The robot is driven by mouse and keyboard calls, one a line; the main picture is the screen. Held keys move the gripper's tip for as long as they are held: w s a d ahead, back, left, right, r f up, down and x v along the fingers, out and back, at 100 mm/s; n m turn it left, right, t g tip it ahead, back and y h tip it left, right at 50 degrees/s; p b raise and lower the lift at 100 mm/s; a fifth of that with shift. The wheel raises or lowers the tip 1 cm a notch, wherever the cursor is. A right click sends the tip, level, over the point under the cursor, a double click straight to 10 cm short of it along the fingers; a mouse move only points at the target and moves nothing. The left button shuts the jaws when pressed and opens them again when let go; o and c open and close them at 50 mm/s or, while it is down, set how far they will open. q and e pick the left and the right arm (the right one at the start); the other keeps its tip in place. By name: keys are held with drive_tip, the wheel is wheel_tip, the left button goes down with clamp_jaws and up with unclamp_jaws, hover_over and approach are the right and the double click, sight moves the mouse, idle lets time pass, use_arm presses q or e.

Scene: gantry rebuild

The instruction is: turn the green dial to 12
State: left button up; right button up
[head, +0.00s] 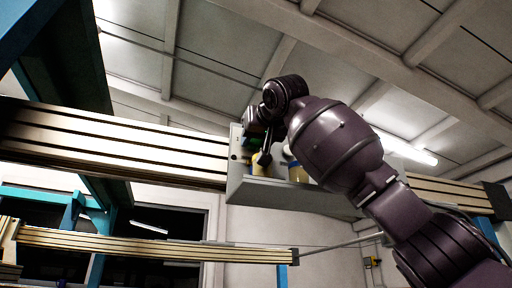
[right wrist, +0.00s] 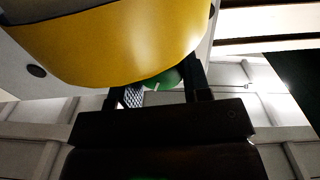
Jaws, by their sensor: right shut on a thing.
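In the right wrist view the green dial (right wrist: 166,80) shows between the two fingers of my right gripper (right wrist: 163,93). The gripper is shut on it. A small pale mark shows on the dial's edge; most of the dial and any numbers are hidden behind a large yellow rounded part (right wrist: 120,45). In the head view my right gripper (head: 262,157) is at the pale panel box (head: 290,195), beside a yellow part (head: 257,170). My left gripper is in neither view.
Another yellow part (head: 298,173) sits on the panel box, partly behind my right arm. A long slotted beam (head: 120,143) runs behind the box. A second beam (head: 150,250) crosses lower down. Open space lies below the box.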

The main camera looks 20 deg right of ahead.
use_arm(q)
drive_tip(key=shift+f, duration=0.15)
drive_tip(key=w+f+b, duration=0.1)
drive_tip(key=b, duration=0.2)
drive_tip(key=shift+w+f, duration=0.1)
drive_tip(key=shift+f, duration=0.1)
use_arm(e)
drive_tip(key=m, duration=0.8)
drive_tip(key=shift+m, duration=0.3)
drive_tip(key=o, duration=0.9)
drive_tip(key=shift+o, duration=0.2)
